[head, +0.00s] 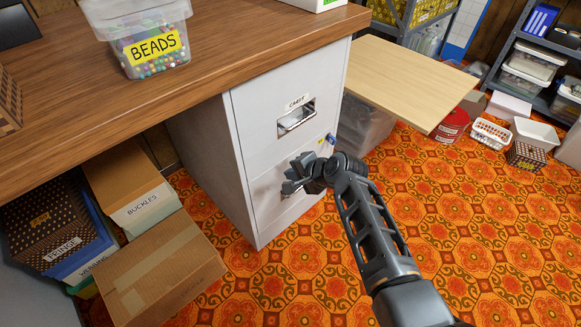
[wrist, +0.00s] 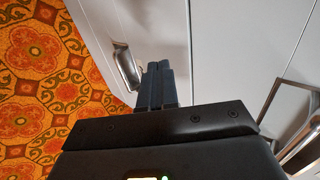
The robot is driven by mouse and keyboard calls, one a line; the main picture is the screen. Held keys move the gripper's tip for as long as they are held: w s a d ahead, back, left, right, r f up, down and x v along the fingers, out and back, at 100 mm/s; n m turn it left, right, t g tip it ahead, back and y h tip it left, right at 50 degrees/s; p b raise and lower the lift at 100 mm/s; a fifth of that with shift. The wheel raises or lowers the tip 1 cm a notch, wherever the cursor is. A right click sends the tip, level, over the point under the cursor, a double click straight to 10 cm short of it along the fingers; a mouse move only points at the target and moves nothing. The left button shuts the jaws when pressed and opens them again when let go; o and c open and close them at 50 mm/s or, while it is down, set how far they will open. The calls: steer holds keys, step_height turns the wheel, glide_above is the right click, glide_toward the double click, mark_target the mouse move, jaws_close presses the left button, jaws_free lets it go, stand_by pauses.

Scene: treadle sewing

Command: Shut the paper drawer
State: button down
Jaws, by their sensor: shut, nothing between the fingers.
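A light grey two-drawer cabinet (head: 205,150) stands under the wooden worktop. Its upper drawer (head: 262,105) has a metal handle and a small card label that I cannot read for certain. The lower drawer front (head: 262,200) is partly hidden behind my gripper, and no label saying paper is readable. The upper drawer looks flush; I cannot tell how far the lower one stands out. My gripper (head: 291,179) is shut and empty in front of the lower drawer. In the wrist view its fingertips (wrist: 157,68) are close beside a metal handle (wrist: 126,66); contact is unclear.
Cardboard boxes (head: 160,270) stand on the floor left of the cabinet. A pale wooden board (head: 400,80) juts out at right, over a clear bin. A bead tub (head: 150,55) stands on the worktop. The patterned floor at front right is clear.

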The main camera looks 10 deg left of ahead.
steer(key=d+f+p+v, duration=0.1)
steer(key=p+v, duration=0.4)
steer(key=v, duration=0.6)
steer(key=s+d+f+t+h, duration=0.1)
steer(key=s+d+f, duration=0.1)
steer(key=s+d, duration=0.3)
steer(key=s+d+f+n+t+h, duration=0.1)
steer(key=s+d+f, duration=0.1)
steer(key=s, duration=0.4)
steer(key=s+d+f+t+h, duration=0.1)
steer(key=s+d+f, duration=0.25)
steer(key=s, duration=0.25)
steer(key=s+d+r+n+t+h, duration=0.15)
steer(key=s+d+r, duration=0.3)
steer(key=s, duration=0.45)
steer(key=s+d+r+n+t+h, duration=0.15)
steer(key=s+d+r, duration=0.3)
steer(key=s, duration=0.45)
steer(key=s+d+r+n+t+h, duration=0.1)
steer(key=s+d+r+n+t, duration=0.1)
steer(key=s+r, duration=0.55)
steer(key=s+d+r+n+t+h, duration=0.15)
steer(key=s+r, duration=0.35)
steer(key=r, duration=0.5)
step_height(320, 180, up, 23)
steer(key=p, duration=2.1)
steer(key=shift+d+y+p, duration=0.2)
steer(key=shift+y+p, duration=0.2)
steer(key=shift+y, duration=0.05)
